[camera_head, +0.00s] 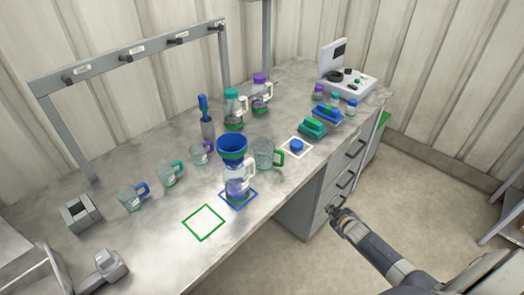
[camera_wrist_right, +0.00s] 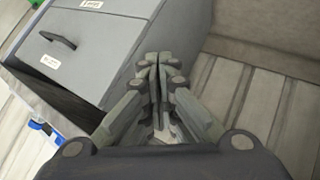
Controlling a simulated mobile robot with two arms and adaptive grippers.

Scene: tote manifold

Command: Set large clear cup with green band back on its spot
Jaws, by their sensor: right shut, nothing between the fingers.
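The large clear cup (camera_head: 265,153) with a green handle stands upright on the bench, right of the blue funnel (camera_head: 232,147). A green square outline (camera_head: 203,222) lies empty on the bench near the front edge, left of the cup and in front of the funnel. My right gripper (camera_head: 336,212) is out past the bench's front edge, beside the drawers and well apart from the cup. In the right wrist view its fingers (camera_wrist_right: 158,90) are shut together with nothing between them. My left gripper is not in view.
The funnel sits on a clear jug (camera_head: 238,190) on a blue square. Smaller cups with blue (camera_head: 131,198), teal (camera_head: 170,173) and purple (camera_head: 203,152) handles stand left. Two capped bottles (camera_head: 234,110) stand behind. Drawers (camera_head: 340,180) are beside my right gripper; the floor is open.

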